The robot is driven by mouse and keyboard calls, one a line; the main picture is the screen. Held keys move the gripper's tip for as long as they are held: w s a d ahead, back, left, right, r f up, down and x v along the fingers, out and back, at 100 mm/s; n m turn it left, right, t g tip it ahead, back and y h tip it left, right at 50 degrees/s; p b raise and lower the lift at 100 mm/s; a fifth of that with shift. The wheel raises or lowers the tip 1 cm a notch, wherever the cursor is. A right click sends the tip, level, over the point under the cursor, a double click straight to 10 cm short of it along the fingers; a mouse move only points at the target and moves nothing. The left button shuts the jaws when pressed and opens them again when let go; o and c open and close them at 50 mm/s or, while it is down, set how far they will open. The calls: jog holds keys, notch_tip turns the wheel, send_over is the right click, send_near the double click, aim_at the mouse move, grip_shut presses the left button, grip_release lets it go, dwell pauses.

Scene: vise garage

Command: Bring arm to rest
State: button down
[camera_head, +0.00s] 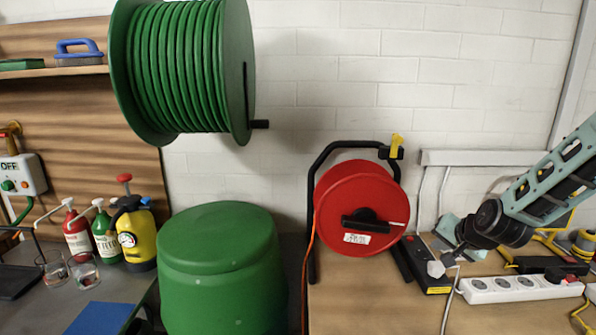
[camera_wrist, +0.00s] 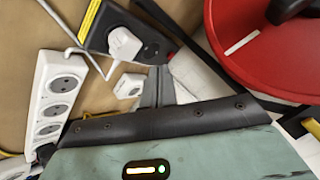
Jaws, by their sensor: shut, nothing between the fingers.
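My gripper (camera_wrist: 158,75) is shut and empty; its two grey fingers lie together in the wrist view. In the head view my arm reaches in from the right, and my gripper (camera_head: 458,248) is low over the wooden bench, partly hidden by my wrist. A black socket box (camera_wrist: 104,28) with a yellow edge lies just beyond the fingertips in the wrist view. A white plug (camera_wrist: 123,44) sits at one of its sockets. I cannot tell whether the fingers touch anything.
A white power strip (camera_head: 520,288) lies on the bench (camera_head: 375,310) near my gripper. A red cable reel (camera_head: 360,200) on a black stand is left of it. Cords and yellow-handled tools lie at right. A green barrel (camera_head: 222,275) and a wall hose reel (camera_head: 180,70) are farther left.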

jog(key=s+a+r+n+g+y, duration=0.1)
jog(key=s+a+r+n+g, duration=0.2)
jog(key=s+a, duration=0.65)
jog(key=s+a+r+n+g+y, duration=0.1)
jog(key=s+a+n+g, duration=0.1)
jog(key=s+a+n, duration=0.5)
jog(key=s+a+r+n+g+h, duration=0.1)
jog(key=s+a+n+g, duration=0.1)
jog(key=s, duration=0.9)
jog(key=s+a+r+n+g+h, duration=0.1)
jog(key=s+a+r+n+g, duration=0.1)
jog(key=s, duration=0.9)
jog(key=shift+a+r+n, duration=0.2)
jog(key=shift+r+n, duration=0.05)
jog(key=shift+n, duration=0.25)
